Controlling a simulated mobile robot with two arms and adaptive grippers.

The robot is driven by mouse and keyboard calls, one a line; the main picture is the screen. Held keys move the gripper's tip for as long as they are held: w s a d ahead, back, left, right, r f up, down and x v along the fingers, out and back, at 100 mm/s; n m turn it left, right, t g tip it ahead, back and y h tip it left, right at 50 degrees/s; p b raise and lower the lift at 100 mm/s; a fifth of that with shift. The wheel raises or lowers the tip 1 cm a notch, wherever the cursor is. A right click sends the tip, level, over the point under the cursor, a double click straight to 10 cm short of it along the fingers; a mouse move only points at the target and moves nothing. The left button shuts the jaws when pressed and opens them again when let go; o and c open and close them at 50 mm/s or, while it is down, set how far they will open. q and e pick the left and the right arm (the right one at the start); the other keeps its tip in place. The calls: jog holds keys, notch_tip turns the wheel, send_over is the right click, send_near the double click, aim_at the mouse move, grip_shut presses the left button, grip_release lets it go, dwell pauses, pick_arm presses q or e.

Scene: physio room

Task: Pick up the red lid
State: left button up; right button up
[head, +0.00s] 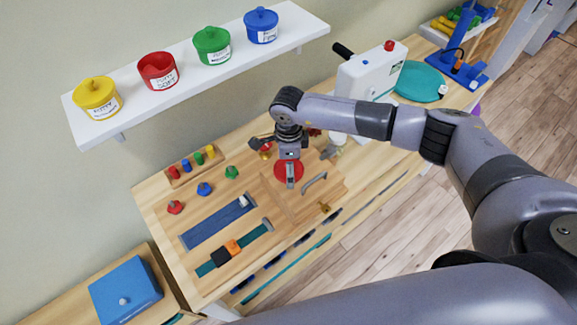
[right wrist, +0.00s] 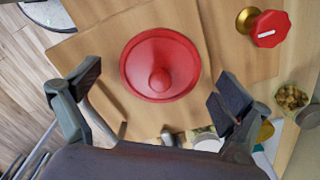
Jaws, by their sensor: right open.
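In the right wrist view the lid (right wrist: 160,65) shows whole, knob towards the camera. My right gripper (right wrist: 158,84) is open, with its fingers on either side of the lid and nothing held. In the head view the right gripper (head: 277,160) hangs over the lid; its exact height above it is hard to tell. My left gripper is out of view.
The white shelf (head: 216,62) holds an open red pot (head: 158,72) and yellow, green and blue lidded pots. A metal handle (head: 314,183) is close to the lid. A red knob on brass (right wrist: 268,28) stands near it. A white box (head: 371,75) stands behind, to the right.

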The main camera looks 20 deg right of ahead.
jog(key=shift+c, duration=0.6)
jog(key=c, duration=0.8)
jog(key=shift+s, duration=0.25)
jog(key=c, duration=0.5)
jog(key=shift+d+f, duration=0.1)
jog(key=shift+c, duration=0.3)
